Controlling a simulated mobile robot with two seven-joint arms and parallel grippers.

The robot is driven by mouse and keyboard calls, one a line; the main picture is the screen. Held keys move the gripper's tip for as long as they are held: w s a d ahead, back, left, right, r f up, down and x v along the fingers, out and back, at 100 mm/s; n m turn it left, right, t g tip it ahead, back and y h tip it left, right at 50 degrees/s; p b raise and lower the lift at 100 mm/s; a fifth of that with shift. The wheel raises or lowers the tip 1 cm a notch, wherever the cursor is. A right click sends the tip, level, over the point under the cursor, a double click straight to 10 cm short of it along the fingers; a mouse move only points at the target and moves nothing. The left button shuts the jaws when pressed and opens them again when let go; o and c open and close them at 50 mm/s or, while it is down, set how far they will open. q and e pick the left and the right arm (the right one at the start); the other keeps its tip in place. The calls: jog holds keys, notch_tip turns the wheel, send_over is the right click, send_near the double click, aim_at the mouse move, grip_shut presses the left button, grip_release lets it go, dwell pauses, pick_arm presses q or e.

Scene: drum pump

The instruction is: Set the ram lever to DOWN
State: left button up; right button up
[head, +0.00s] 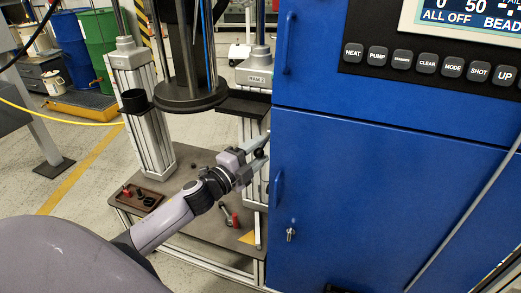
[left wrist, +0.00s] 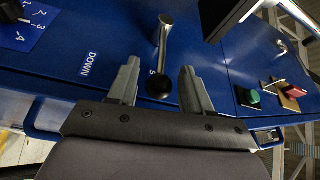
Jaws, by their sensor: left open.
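The ram lever (left wrist: 165,42) is a metal rod with a black ball knob (left wrist: 160,85) on a blue panel in the left wrist view. The word DOWN (left wrist: 88,65) is printed on the panel, left of the lever. The knob end is away from DOWN, beside a partly hidden label of which an S shows. My left gripper (left wrist: 160,88) is open, its two grey fingers on either side of the knob, with gaps visible. In the head view my left gripper (head: 256,153) is at the side of the blue cabinet, with a dark ball between its fingers. My right gripper is out of view.
A numbered selector (left wrist: 14,12) is at the panel's left; a green button (left wrist: 248,97) and a red switch (left wrist: 293,91) are at its right. The blue cabinet (head: 370,190) fills the right. The round follower plate (head: 190,97) hangs above the drum base (head: 190,165).

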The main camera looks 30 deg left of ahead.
pick_arm(q)
jog(key=shift+w+d, duration=0.15)
jog(key=shift+w, duration=0.5)
